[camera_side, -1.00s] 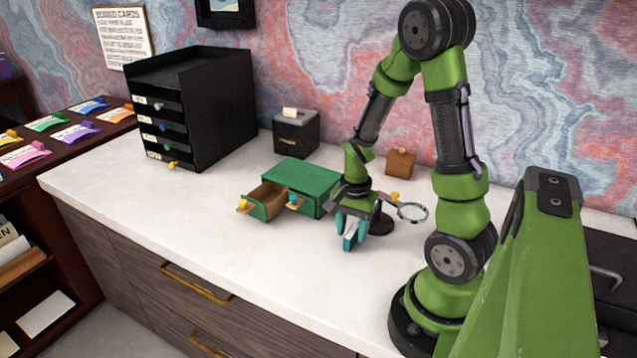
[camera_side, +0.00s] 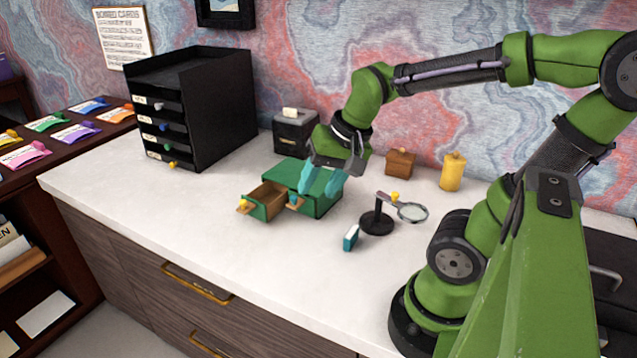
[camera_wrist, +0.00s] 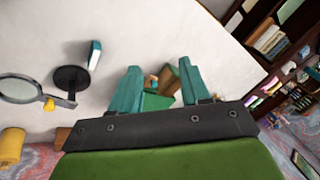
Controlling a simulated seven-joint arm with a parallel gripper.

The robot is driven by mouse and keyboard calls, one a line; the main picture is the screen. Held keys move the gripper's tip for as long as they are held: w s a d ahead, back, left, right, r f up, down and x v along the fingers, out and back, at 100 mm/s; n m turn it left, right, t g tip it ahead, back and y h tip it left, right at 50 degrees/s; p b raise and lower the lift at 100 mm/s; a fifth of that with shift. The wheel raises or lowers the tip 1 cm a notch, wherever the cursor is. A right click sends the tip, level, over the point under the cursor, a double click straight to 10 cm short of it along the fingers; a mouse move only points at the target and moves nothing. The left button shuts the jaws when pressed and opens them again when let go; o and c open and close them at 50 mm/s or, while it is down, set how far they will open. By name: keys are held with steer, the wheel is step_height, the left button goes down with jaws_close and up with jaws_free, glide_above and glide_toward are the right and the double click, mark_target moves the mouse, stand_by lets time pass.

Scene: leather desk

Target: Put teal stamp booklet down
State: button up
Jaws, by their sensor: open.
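The teal stamp booklet (camera_side: 351,238) stands on its edge on the white desktop, just left of the magnifier stand's round black base. It also shows in the wrist view (camera_wrist: 95,55), at upper left. My gripper (camera_side: 320,184) is open and empty, with its teal fingers above the green drawer box (camera_side: 325,197). In the wrist view the open fingers (camera_wrist: 160,88) frame part of the green box and its drawer. The gripper is apart from the booklet, behind and to the left of it in the side view.
A magnifier (camera_side: 411,212) on a black stand is close right of the booklet. The green box has an open drawer (camera_side: 267,199) at its front left. A black tray tower (camera_side: 222,105), dark box (camera_side: 296,132), wooden box (camera_side: 400,163) and yellow canister (camera_side: 453,172) stand behind. The front desktop is clear.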

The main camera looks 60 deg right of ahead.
steer(key=s+a+r+n+t+y, duration=0.1)
steer(key=s+a+r+n+t, duration=0.1)
steer(key=a+r+n, duration=0.2)
steer(key=shift+a+n, duration=0.7)
steer(key=shift+a, duration=0.55)
